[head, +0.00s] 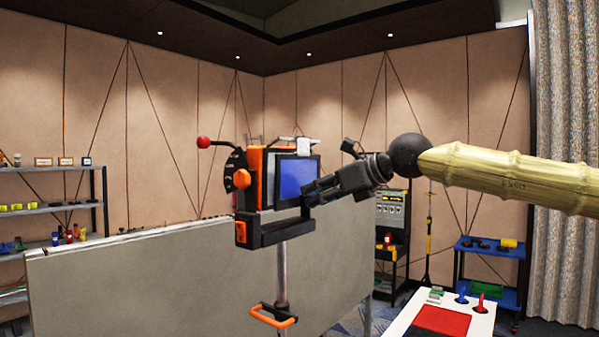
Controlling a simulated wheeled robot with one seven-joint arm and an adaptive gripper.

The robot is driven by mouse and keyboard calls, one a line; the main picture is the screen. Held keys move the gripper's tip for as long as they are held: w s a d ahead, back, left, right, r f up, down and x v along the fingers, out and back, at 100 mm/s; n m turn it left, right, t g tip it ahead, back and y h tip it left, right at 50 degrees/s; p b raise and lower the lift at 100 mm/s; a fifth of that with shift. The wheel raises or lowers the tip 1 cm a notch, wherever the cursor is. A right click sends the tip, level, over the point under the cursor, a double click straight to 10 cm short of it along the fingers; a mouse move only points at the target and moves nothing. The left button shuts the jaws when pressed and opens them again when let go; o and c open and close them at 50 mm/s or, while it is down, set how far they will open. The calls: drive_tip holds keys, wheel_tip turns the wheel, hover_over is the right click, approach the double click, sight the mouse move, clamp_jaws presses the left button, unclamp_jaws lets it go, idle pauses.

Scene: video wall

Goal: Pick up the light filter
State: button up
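A flat blue square in a dark frame (295,178), which looks like the light filter, stands upright at the black and orange device (255,165) in the middle of the head view. My gripper (308,194) reaches in from the right. Its dark fingers overlap the lower right edge of the blue square in the picture. I cannot tell whether they touch it, or whether they are open or shut. The fingers hide part of the square's right edge.
A wide grey panel (150,285) stands below and left of the device. A pole with an orange handle (273,315) is under the device. A white table with a red pad (440,319) is at lower right. Shelves (50,210) stand at left, and a blue rack (487,249) at right.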

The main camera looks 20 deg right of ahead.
drive_tip(key=shift+w+a+f, duration=0.35)
drive_tip(key=shift+w, duration=0.15)
clamp_jaws()
drive_tip(key=shift+r, duration=0.15)
drive_tip(key=s+d+r+b, duration=0.1)
drive_tip(key=s+d+b, duration=0.6)
drive_tip(key=s+d, duration=0.4)
drive_tip(key=s, duration=0.3)
